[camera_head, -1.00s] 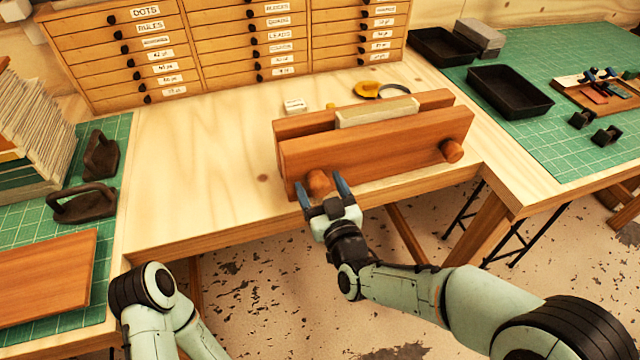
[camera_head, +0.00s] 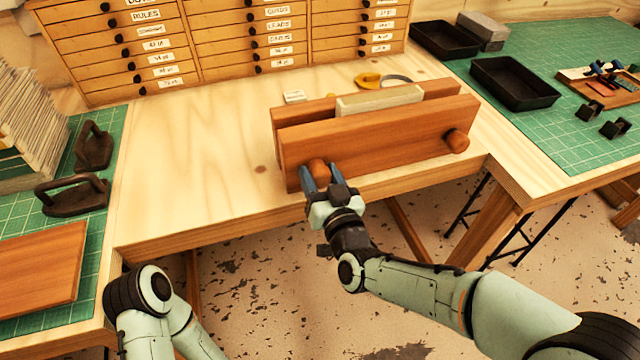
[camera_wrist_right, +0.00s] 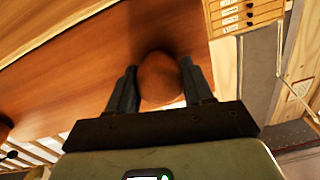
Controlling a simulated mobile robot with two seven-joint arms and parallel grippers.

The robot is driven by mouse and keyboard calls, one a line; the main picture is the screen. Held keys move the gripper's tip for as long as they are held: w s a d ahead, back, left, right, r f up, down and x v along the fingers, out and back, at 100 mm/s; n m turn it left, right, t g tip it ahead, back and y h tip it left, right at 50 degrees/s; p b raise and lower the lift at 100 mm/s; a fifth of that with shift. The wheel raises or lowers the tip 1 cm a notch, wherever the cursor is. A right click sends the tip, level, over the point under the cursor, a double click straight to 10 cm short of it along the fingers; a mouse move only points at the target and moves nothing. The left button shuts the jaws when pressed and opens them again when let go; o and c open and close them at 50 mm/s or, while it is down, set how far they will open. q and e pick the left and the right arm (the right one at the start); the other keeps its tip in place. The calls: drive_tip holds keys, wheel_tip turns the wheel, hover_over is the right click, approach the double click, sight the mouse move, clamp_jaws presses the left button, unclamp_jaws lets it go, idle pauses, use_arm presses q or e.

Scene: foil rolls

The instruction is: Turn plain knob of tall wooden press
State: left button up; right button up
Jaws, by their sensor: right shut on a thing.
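The wooden press (camera_head: 370,140) stands on the light wooden bench, its two reddish-brown boards upright with a pale block (camera_head: 380,99) between them. Two round wooden knobs sit on its front board: the left knob (camera_head: 319,171) and the right knob (camera_head: 456,140). My right gripper (camera_head: 321,177) is shut on the left knob. In the right wrist view the fingers lie on both sides of this knob (camera_wrist_right: 160,78). I see no marking on the knob's visible face. Of my left arm only links show at the lower left; its gripper is out of view.
A yellow tape tool (camera_head: 368,80) and a small white box (camera_head: 295,97) lie behind the press. A drawer cabinet (camera_head: 220,40) stands at the back. Black trays (camera_head: 514,83) are on the right green mat. Flat irons (camera_head: 72,194) are at the left. The bench left of the press is clear.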

drive_tip(key=shift+m+b, duration=0.55)
drive_tip(key=shift+m, duration=0.15)
drive_tip(key=o, duration=1)
drive_tip(key=shift+b+v, duration=0.35)
drive_tip(key=shift+v, duration=6.4)
drive_tip(key=shift+w, duration=0.1)
